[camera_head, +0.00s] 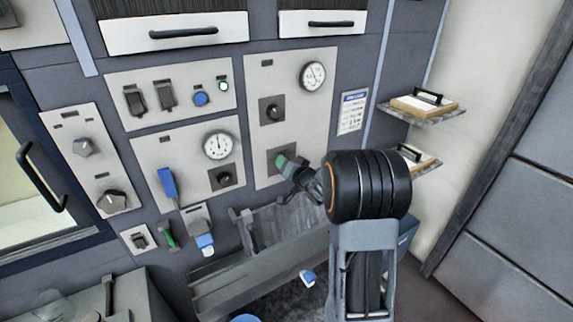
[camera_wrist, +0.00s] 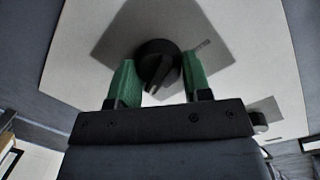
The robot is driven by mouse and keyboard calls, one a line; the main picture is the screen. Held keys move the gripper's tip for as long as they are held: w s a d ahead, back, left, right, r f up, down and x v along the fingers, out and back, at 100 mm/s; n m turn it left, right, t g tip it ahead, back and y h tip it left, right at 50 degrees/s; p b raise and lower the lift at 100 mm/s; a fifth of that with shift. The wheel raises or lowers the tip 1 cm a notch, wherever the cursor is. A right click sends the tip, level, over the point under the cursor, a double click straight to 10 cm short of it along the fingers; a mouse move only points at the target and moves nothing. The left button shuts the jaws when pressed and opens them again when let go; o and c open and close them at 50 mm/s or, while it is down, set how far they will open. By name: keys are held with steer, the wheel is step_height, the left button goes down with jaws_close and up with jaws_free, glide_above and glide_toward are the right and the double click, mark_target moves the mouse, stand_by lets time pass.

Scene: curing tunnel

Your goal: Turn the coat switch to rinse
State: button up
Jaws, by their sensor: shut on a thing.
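A round dark rotary switch (camera_wrist: 154,50) with a raised grip bar sits on a grey square plate in the wrist view. My gripper (camera_wrist: 160,80) has its green fingers on either side of the switch's grip and is shut on it. In the head view my gripper (camera_head: 285,163) reaches the lower switch of the right-hand pale panel (camera_head: 264,94) and hides most of it. A small mark shows beside the switch in the wrist view, but I cannot read it. I cannot tell which setting the switch points to.
Another dark knob (camera_head: 271,111) and a gauge (camera_head: 313,76) sit above on the same panel. The panel to its left has a gauge (camera_head: 218,145), a knob (camera_head: 223,178) and a blue lever (camera_head: 167,184). A grey trough (camera_head: 262,269) lies below; shelves (camera_head: 424,112) stand right.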

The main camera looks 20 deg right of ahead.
steer(key=o, duration=0.9)
steer(key=s, duration=0.4)
steer(key=s+d+r+b, duration=0.1)
steer(key=s, duration=0.4)
steer(key=s+b, duration=0.1)
steer(key=s, duration=0.3)
steer(key=shift+s+d+r, duration=0.3)
steer(key=shift+s, duration=0.05)
steer(key=s+d+f+g+h, duration=0.5)
steer(key=s+f+g+h, duration=0.2)
steer(key=s+g, duration=0.15)
steer(key=s+a+r+n+g+y, duration=0.1)
steer(key=s+a+r+n, duration=0.1)
steer(key=a, duration=0.4)
steer(key=s+a+r+n+g+y, duration=0.1)
steer(key=s+a+y, duration=0.1)
steer(key=a, duration=0.4)
steer(key=s+a+r+n+g+y, duration=0.1)
steer(key=s+a+r+n+y, duration=0.1)
steer(key=s+a, duration=0.2)
steer(key=shift+a+r+n, duration=0.15)
steer(key=shift+a+r, duration=0.05)
steer(key=shift+a, duration=0.55)
steer(key=shift+a+r+n, duration=0.15)
steer(key=shift+a, duration=0.6)
